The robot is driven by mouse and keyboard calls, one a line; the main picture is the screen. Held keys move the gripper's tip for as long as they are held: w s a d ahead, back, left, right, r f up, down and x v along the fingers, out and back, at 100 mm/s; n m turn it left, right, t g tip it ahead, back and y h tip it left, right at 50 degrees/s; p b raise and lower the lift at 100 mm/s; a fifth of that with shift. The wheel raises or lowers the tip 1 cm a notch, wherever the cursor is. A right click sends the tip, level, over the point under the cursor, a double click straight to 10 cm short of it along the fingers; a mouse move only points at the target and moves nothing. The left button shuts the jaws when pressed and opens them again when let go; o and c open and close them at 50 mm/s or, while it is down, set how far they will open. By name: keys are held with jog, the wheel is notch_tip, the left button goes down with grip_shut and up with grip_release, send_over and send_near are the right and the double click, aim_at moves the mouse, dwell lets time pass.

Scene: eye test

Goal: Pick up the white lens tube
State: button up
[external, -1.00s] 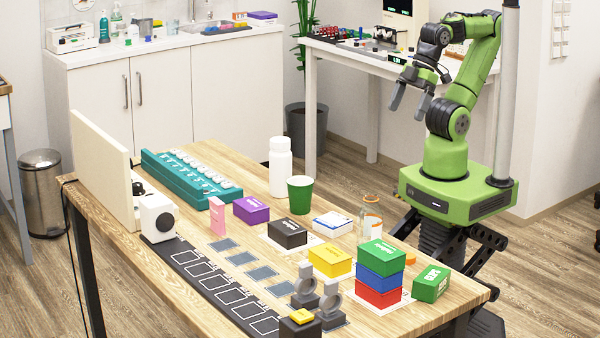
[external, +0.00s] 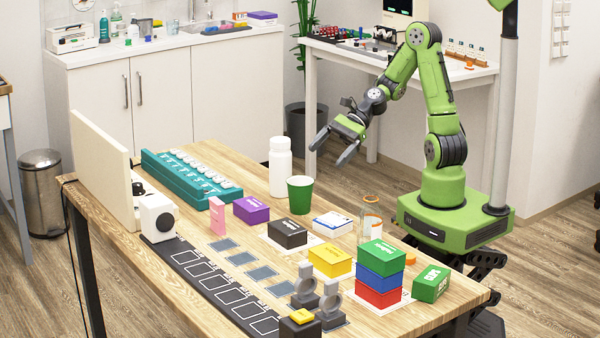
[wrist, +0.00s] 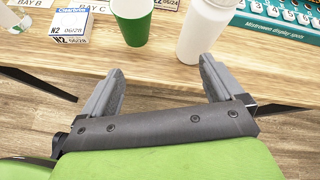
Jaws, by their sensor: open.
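No thing in view is surely the white lens tube. A tall white bottle-like cylinder (external: 280,168) with a narrower cap stands upright near the table's far edge; it also shows at the top of the wrist view (wrist: 203,32). A white block with a round black lens (external: 158,218) stands at the left on a black strip. My gripper (external: 328,155) is open and empty, to the right of the cylinder and apart from it, beyond the table's far edge. In the wrist view its fingers (wrist: 161,75) point toward the table, with the cylinder ahead of the right finger.
A green cup (external: 300,195) stands close beside the cylinder. A teal rack (external: 190,180) lies behind to the left. A white-and-blue box (external: 333,223), clear glass vessel (external: 371,222), and stacked green, blue and red boxes (external: 380,275) stand rightward. A tan panel (external: 101,170) stands at left.

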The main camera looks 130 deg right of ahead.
jog(key=s+d+m+t+h, duration=0.2)
jog(key=d+m, duration=0.2)
jog(key=m, duration=0.1)
jog(key=p, duration=0.6)
send_near(281, 170)
jog(key=s+d, duration=0.2)
jog(key=d, duration=0.1)
jog(key=x, duration=0.3)
jog(key=b+x, duration=0.1)
jog(key=x, duration=0.3)
jog(key=f+b+x, duration=0.1)
jog(key=x, duration=0.3)
jog(key=shift+s+a+r, duration=0.1)
jog(key=shift+s+a, duration=0.1)
jog(key=shift+a, duration=0.05)
jog(key=shift+s, duration=0.1)
jog(key=shift+c, duration=0.2)
